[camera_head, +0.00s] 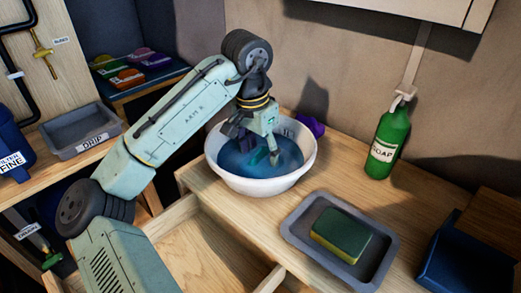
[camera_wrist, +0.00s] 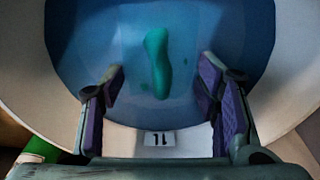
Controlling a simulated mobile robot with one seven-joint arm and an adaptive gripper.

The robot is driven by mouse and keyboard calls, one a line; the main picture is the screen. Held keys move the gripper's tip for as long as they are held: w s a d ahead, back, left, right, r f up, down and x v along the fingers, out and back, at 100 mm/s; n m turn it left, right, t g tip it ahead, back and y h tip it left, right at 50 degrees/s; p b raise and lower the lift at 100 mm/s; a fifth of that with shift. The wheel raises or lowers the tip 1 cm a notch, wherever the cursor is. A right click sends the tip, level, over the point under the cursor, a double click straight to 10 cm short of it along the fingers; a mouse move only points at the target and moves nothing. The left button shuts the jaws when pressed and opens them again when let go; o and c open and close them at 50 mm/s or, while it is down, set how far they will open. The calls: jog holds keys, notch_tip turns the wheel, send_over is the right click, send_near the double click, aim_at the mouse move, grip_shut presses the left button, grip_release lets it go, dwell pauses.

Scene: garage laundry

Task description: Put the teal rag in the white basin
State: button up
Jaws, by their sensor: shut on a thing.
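The teal rag (camera_wrist: 158,62) shows in the wrist view as a narrow green-teal strip, midway between my fingertips, against the blue inside of the basin. The white basin (camera_head: 213,165) stands on the wooden counter with blue water in it. My gripper (camera_head: 262,150) points down inside the basin's rim. Whether the rag touches the water cannot be told. In the head view my gripper hides most of the rag.
A purple cloth (camera_head: 312,126) lies behind the basin. A green soap bottle (camera_head: 388,140) stands at the back right. A grey tray (camera_head: 293,226) with a green and yellow sponge (camera_head: 341,236) is in front. An open drawer (camera_head: 215,250) lies below the counter edge.

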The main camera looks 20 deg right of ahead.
aim_at(255, 154)
jog(key=o, duration=1.1)
jog(key=shift+f, duration=0.1)
jog(key=shift+o, duration=0.2)
notch_tip(255, 154, up, 12)
jog(key=s+a, duration=0.1)
jog(key=shift+a, duration=0.25)
